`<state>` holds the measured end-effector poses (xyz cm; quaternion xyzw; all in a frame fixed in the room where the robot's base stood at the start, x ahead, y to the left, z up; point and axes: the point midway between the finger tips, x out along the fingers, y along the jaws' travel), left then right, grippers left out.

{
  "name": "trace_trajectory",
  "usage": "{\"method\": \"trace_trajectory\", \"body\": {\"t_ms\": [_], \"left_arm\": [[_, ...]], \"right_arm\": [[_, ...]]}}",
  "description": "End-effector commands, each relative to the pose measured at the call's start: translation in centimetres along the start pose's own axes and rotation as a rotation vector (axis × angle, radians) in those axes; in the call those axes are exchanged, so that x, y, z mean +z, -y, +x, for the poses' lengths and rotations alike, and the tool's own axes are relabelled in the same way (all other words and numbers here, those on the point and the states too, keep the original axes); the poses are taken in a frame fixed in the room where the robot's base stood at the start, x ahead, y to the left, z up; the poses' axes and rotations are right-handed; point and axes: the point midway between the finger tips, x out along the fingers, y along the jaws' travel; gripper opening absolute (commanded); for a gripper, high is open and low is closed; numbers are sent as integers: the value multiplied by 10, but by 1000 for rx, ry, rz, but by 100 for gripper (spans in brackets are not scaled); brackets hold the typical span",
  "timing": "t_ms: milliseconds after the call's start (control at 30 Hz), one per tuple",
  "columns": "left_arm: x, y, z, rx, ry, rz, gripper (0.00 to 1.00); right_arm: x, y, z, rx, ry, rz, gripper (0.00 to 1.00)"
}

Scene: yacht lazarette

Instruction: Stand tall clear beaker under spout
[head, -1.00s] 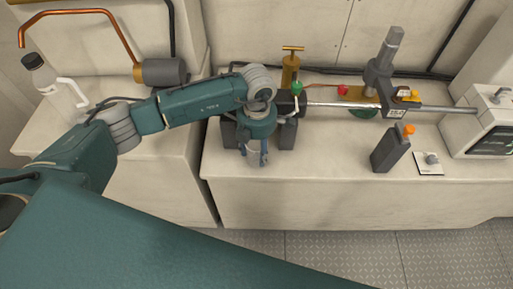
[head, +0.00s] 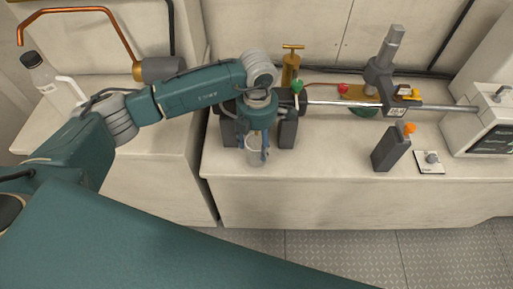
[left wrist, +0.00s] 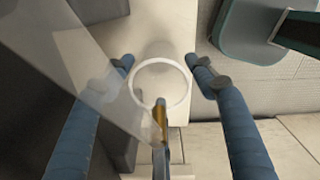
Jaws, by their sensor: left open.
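The tall clear beaker (head: 254,157) stands upright near the front edge of the right counter, below the dark blocks of the rig. Its round rim shows in the left wrist view (left wrist: 160,63). My left gripper (head: 254,148) is open above it, with blue fingers on either side of the beaker; the wrist view shows gaps between fingers and rim. My gripper and arm hide part of the rig. My right gripper is not in view.
A copper pipe (head: 75,11) and white-handled bottle (head: 40,72) are at the left. A metal rod (head: 340,104) runs right to a white instrument (head: 488,125). A grey block with an orange knob (head: 391,149) stands on the right counter (head: 330,190), whose front is clear.

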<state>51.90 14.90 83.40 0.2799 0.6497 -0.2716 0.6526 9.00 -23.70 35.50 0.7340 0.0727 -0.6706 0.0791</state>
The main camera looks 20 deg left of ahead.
Motion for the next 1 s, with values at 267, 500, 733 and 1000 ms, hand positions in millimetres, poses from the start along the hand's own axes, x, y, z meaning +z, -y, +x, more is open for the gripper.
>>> {"method": "trace_trajectory", "body": {"t_ms": [267,500,733,1000], "left_arm": [[0,-1,-59,4,3,-1,56],[0,0,-85,1,1,0,56],[0,0,-88,0,-1,-1,56],[0,0,-87,0,-1,0,56]], "right_arm": [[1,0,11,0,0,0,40],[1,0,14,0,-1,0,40],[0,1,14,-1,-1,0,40],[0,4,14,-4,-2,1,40]]}}
